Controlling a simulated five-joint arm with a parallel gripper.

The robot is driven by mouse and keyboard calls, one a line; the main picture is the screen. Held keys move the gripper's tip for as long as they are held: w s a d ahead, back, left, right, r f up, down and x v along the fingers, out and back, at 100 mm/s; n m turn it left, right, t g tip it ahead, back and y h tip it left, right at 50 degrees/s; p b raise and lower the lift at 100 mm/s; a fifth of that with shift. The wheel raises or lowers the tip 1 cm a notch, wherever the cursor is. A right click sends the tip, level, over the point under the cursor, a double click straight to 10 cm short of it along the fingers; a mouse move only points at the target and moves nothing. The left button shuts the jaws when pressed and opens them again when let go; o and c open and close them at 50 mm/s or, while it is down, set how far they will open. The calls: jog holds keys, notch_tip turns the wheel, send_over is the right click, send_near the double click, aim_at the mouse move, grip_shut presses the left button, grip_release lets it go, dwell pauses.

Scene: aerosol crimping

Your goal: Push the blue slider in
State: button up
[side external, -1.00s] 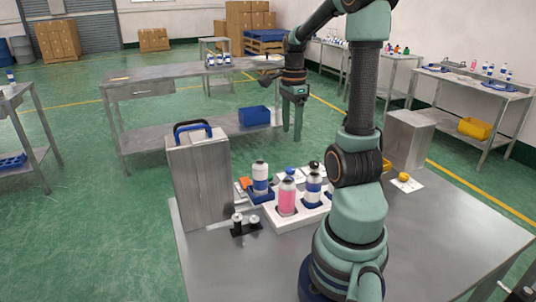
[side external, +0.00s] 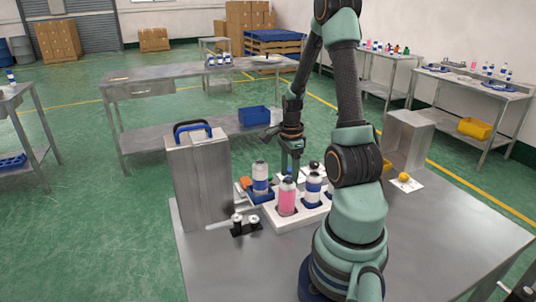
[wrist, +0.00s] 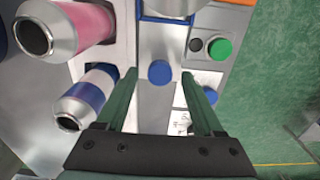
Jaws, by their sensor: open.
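The blue slider shows in the wrist view as a round blue knob (wrist: 160,72) on a grey metal strip. My gripper (wrist: 159,77) is open, with its two green fingers to the left and right of the knob. A gap shows on both sides, and I cannot tell how far above it the fingertips are. In the side view my gripper (side external: 291,166) points down behind the cans at the fixture. The knob there is mostly hidden behind the pink can.
A pink can (wrist: 82,25) and a blue-banded can (wrist: 88,95) stand close to my left finger in a white tray (side external: 285,219). A green button (wrist: 220,48) lies to the right. A tall metal box (side external: 200,180) with a blue handle stands at the left.

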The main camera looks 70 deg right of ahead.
jog(key=shift+f, duration=0.4)
grip_shut()
dwell(1.3)
